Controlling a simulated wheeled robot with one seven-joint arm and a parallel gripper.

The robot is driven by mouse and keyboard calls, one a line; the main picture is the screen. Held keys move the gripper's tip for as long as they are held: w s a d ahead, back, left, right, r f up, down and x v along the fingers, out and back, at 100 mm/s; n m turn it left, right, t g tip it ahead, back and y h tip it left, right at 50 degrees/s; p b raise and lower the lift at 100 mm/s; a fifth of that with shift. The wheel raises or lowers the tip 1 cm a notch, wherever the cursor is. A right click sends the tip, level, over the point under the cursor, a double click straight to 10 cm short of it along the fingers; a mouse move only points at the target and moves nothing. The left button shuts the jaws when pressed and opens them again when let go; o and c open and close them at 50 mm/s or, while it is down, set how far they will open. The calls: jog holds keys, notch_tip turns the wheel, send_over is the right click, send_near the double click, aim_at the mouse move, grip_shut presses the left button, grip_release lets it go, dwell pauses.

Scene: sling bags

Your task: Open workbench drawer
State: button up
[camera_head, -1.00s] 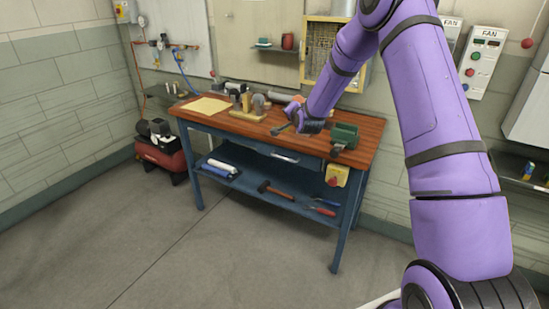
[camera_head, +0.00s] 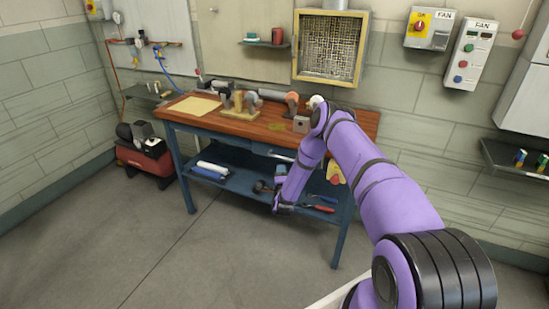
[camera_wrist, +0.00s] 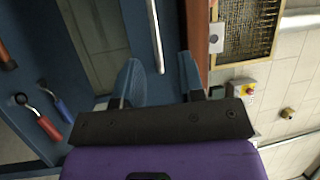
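The workbench (camera_head: 228,127) has a wooden top and a blue frame. Its blue drawer (camera_head: 262,152) sits under the top and looks shut, partly hidden by my arm. The pale bar handle (camera_head: 281,157) runs along the drawer front. In the wrist view the handle (camera_wrist: 155,35) lies ahead of my gripper (camera_wrist: 158,59), lined up with the gap between its fingers. The two blue-grey fingers are apart and hold nothing. I cannot tell whether they touch the handle. In the head view my forearm hangs in front of the bench and the fingers are not clear.
The lower shelf (camera_head: 235,181) holds a hammer (camera_head: 262,187) and red-handled pliers (camera_head: 320,208). A yellow box (camera_head: 336,172) is under the bench's right end. A red compressor (camera_head: 146,158) stands left. The floor (camera_head: 190,255) in front is clear.

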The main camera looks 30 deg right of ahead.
jog(key=shift+m, duration=0.3)
jog(key=x, duration=0.6)
jog(key=f+x, duration=0.1)
jog(key=x, duration=0.3)
jog(key=shift+w+d, duration=0.1)
jog(key=shift+d, duration=0.05)
grip_shut()
